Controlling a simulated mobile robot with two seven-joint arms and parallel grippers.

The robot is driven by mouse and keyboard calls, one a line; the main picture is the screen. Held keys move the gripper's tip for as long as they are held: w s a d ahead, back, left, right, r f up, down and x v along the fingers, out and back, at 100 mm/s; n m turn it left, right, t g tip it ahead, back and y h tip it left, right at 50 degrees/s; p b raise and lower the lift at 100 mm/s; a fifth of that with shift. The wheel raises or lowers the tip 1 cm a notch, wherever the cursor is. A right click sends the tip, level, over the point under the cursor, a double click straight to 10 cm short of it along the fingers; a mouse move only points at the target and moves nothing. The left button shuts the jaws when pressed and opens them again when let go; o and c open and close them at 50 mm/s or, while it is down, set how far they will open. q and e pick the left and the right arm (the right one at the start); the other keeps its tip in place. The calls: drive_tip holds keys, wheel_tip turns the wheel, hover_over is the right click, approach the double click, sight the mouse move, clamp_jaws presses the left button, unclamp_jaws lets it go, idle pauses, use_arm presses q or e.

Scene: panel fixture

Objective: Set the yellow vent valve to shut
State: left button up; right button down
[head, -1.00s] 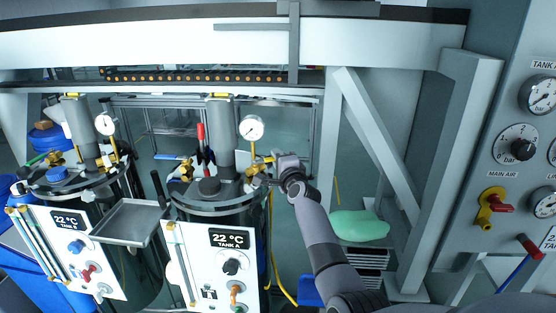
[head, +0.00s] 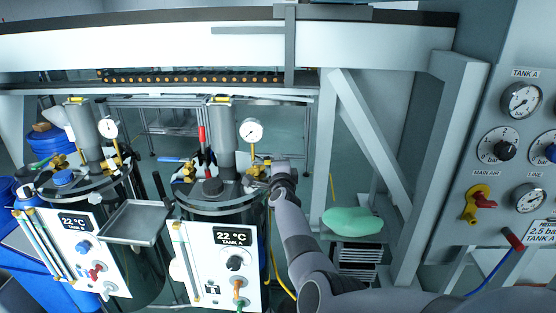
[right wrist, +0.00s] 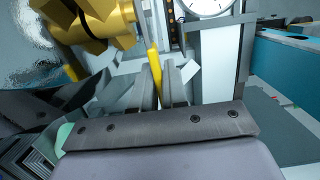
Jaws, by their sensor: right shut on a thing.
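The vent valve on the lid of tank A (head: 222,200) has a brass body (right wrist: 95,22) and a thin yellow lever (right wrist: 154,60). In the right wrist view the lever runs down between the two fingers of my right gripper (right wrist: 160,88), which is shut on it. In the head view my right gripper (head: 258,181) is at the right side of the tank A lid, below the white gauge (head: 251,131). It hides most of the lever there. My left gripper is not in view.
Tank B (head: 85,195) stands to the left with a grey tray (head: 133,222) between the tanks. A gauge panel (head: 510,180) with a yellow and red valve is at the right. A slanted frame brace (head: 372,140) and a green bundle (head: 352,220) stand behind my right arm.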

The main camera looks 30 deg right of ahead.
drive_tip(key=shift+s, duration=0.15)
idle(0.4)
drive_tip(key=c, duration=1.2)
unclamp_jaws()
drive_tip(key=shift+c, duration=0.2)
drive_tip(key=shift+s+a+p, duration=0.2)
drive_tip(key=shift+s+p, duration=0.05)
drive_tip(key=shift+p, duration=0.3)
drive_tip(key=p+v, duration=0.3)
drive_tip(key=v, duration=0.3)
drive_tip(key=shift+s+a+p, duration=0.2)
drive_tip(key=shift+a+p, duration=0.05)
drive_tip(key=shift+p, duration=0.05)
